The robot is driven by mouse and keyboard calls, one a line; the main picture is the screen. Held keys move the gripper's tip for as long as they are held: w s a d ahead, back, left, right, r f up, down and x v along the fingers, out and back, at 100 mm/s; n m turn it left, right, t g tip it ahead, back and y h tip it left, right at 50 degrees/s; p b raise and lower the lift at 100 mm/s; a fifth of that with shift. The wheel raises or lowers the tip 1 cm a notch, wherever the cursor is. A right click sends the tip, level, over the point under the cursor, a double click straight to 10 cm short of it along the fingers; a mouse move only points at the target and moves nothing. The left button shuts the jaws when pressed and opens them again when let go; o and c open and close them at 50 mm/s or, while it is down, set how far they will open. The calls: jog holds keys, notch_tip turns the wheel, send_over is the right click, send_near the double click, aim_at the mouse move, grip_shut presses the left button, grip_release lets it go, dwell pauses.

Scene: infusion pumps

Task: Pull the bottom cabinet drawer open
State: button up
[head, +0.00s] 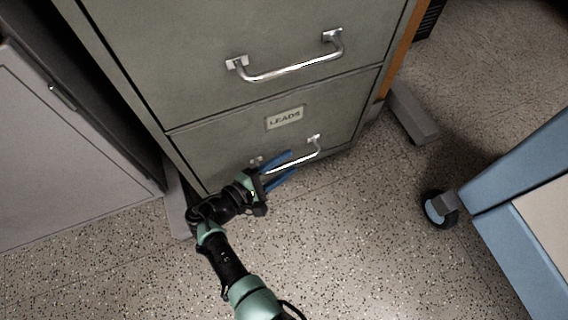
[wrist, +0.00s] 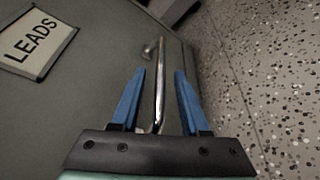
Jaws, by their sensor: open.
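The bottom cabinet drawer (head: 225,145) is a grey-green front with a "LEADS" label (head: 284,118), and it looks closed. Its silver bar handle (head: 308,157) sits low on the front, partly hidden behind my gripper in the head view. My gripper (head: 291,167) has blue fingers and is open at the handle. In the wrist view, the handle (wrist: 160,75) runs between the two spread fingers of my gripper (wrist: 160,75), with a gap visible on both sides. The label also shows at the upper left of the wrist view (wrist: 36,42).
An upper drawer (head: 230,40) with its own silver handle (head: 292,70) is above. A pale cabinet (head: 70,150) stands at left. A blue cart (head: 515,200) with a caster wheel (head: 440,208) is at right. Speckled floor (head: 350,240) in front is clear.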

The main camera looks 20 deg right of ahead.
jog(key=shift+c, duration=0.2)
grip_shut()
dwell(1.1)
